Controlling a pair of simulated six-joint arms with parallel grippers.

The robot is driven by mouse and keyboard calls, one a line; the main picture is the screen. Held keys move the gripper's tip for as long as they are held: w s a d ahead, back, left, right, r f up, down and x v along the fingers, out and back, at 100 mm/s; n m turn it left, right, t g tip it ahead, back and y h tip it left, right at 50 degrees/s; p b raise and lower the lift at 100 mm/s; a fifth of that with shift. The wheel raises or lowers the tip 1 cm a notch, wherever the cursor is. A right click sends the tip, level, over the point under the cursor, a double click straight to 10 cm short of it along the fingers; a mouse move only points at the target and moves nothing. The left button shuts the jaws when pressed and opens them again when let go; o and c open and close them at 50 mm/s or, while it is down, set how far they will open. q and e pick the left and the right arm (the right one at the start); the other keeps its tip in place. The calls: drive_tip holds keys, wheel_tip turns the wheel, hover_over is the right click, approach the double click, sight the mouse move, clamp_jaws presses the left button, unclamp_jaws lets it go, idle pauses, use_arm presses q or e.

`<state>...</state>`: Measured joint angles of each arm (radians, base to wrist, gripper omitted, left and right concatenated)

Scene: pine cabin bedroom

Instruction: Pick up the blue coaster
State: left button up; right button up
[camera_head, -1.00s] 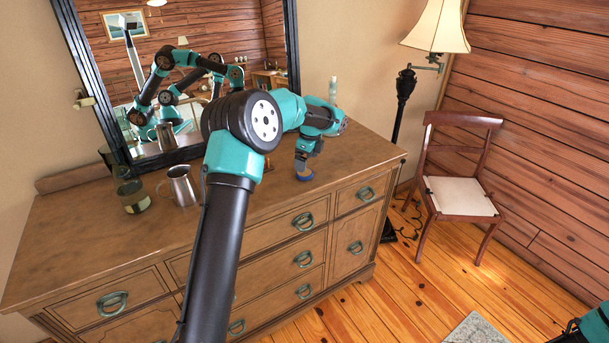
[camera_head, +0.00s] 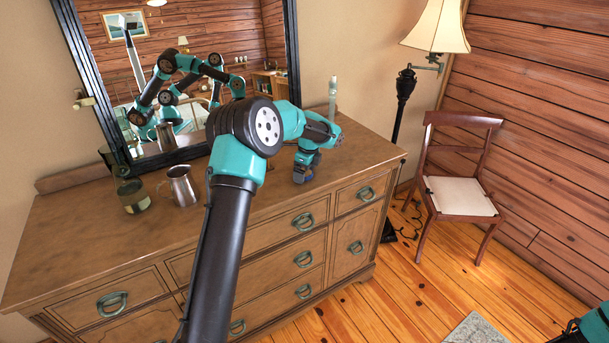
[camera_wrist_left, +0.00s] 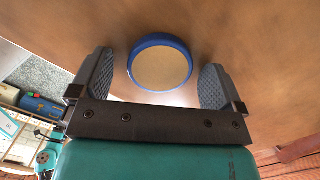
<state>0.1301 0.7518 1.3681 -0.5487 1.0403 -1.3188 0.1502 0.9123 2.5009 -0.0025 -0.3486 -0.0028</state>
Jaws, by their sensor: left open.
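The blue coaster (camera_wrist_left: 160,66) lies flat on the dresser top in the left wrist view, a round disc with a blue rim and a tan face. My left gripper (camera_wrist_left: 160,85) is open, with one finger on each side of the coaster and gaps between them. In the head view my left gripper (camera_head: 302,176) is low over the right part of the dresser top, and it hides most or all of the coaster there. Part of my right arm shows at the lower right corner, but its gripper is out of view.
The wooden dresser (camera_head: 90,240) carries a metal mug (camera_head: 182,187), a green glass jar (camera_head: 133,197) and a slim pale bottle (camera_head: 332,98) at the back. A mirror (camera_head: 285,60) stands behind. A floor lamp (camera_head: 403,100) and chair (camera_head: 460,195) are at right.

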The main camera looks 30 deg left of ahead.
use_arm(q)
drive_tip(key=c, duration=1)
drive_tip(key=shift+r, duration=0.2)
drive_tip(key=shift+r, duration=1.45)
drive_tip(key=shift+s+d+r, duration=0.1)
drive_tip(key=shift+r, duration=0.15)
drive_tip(key=s+d+r, duration=0.1)
drive_tip(key=s+d, duration=0.7)
drive_tip(key=s, duration=0.5)
drive_tip(key=shift+s+r, duration=0.15)
drive_tip(key=shift+s, duration=0.05)
drive_tip(key=shift+d, duration=0.1)
